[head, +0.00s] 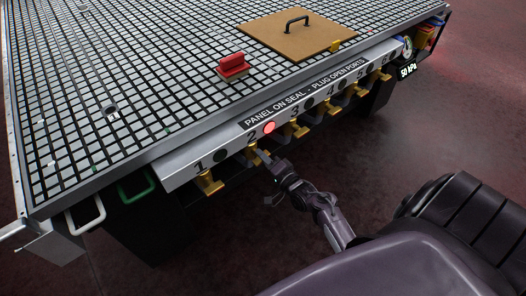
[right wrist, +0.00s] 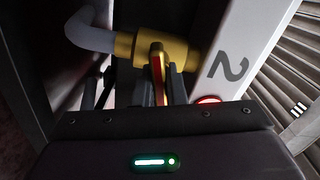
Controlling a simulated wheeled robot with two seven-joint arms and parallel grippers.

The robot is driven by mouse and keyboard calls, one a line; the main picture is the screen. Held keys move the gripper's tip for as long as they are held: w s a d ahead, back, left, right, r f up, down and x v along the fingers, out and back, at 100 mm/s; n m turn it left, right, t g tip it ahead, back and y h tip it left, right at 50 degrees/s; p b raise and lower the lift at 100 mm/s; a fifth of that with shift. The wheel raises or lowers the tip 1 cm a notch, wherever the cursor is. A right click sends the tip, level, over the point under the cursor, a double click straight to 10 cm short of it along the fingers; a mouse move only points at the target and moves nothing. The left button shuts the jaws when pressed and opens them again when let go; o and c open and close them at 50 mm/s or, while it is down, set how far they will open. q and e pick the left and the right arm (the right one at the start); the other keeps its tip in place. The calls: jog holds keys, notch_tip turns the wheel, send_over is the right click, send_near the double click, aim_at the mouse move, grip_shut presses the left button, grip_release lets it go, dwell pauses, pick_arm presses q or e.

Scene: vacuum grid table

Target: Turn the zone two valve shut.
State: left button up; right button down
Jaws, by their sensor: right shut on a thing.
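The zone two valve (head: 253,158) sits under the number 2 on the front panel of the table. A red lamp (head: 269,127) glows beside that number. In the right wrist view the valve has a brass body (right wrist: 143,47), a grey bent pipe, and a yellow lever (right wrist: 157,62) with a red stripe. My right gripper (head: 263,157) reaches the valve from below right. In the right wrist view its dark fingers (right wrist: 162,92) are shut on the lever, one on each side. The lever's exact angle is hard to tell. My left gripper is out of view.
The neighbouring zone one valve (head: 209,183) and zone three valve (head: 298,129) stick out close on either side. A brown panel (head: 298,37) with a black handle and a red block (head: 232,66) are on the grid table (head: 60,120). A gauge display (head: 408,70) reads 50 kPa.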

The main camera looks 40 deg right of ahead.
jog(key=shift+r+m+p, duration=0.1)
jog(key=shift+m+p, duration=0.3)
jog(key=shift+m, duration=0.4)
jog(key=shift+m+p, duration=0.4)
jog(key=shift+m, duration=0.5)
jog(key=shift+f, duration=0.2)
jog(key=c, duration=1.5)
grip_release()
jog(key=shift+s, duration=0.1)
jog(key=s, duration=0.7)
jog(key=shift+s+d, duration=0.3)
jog(key=shift+d, duration=0.05)
